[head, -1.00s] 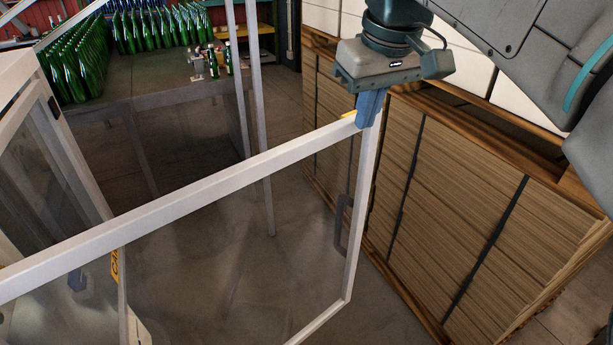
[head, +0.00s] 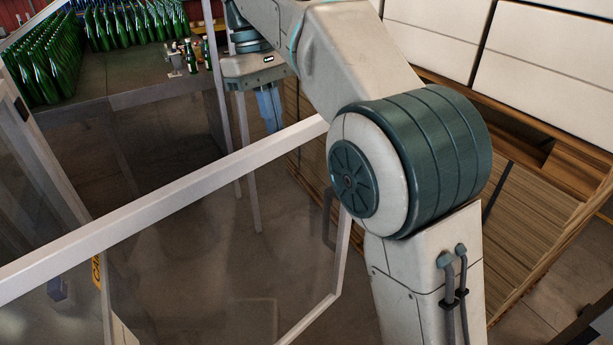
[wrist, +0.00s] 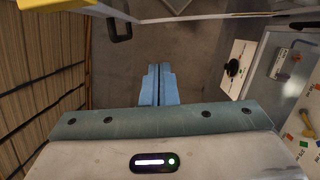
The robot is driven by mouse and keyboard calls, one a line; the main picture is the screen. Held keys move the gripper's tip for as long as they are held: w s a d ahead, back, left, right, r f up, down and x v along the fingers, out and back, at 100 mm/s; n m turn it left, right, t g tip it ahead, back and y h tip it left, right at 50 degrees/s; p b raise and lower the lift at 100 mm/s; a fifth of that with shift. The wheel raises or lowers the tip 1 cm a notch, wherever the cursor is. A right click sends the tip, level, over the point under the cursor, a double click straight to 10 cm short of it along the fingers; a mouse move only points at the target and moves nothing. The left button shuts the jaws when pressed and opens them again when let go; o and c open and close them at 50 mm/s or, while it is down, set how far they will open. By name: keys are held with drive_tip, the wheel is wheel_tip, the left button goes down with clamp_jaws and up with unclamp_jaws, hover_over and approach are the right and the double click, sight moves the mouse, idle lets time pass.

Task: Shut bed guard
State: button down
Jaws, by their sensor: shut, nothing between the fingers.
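The bed guard is a clear panel in a pale metal frame (head: 160,206), standing swung out toward me in the head view. Its dark handle (head: 328,215) is on the upright at its free end, partly hidden by my arm. The handle also shows at the top of the wrist view (wrist: 118,30). My gripper (head: 270,122) has blue fingers and points down, just beyond the guard's top rail near the free end. In the wrist view its fingers (wrist: 158,86) are shut together, empty, and apart from the guard. My arm hides the guard's upper free corner.
A pallet of stacked cardboard (head: 520,200) stands at the right, close to the guard's free end. A table (head: 130,80) with many green bottles (head: 45,60) is at the back left. Bare floor (head: 200,240) lies between.

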sight(301, 178)
drive_tip(key=s+d+f, duration=0.1)
drive_tip(key=f, duration=0.2)
drive_tip(key=s+d+f, duration=0.1)
drive_tip(key=d+f, duration=0.1)
drive_tip(key=f, duration=0.1)
drive_tip(key=s+d+f, duration=0.1)
drive_tip(key=s+f, duration=0.1)
drive_tip(key=f, duration=0.1)
drive_tip(key=shift+s+d+f, duration=0.1)
drive_tip(key=shift+d+f, duration=0.1)
drive_tip(key=shift+d, duration=0.2)
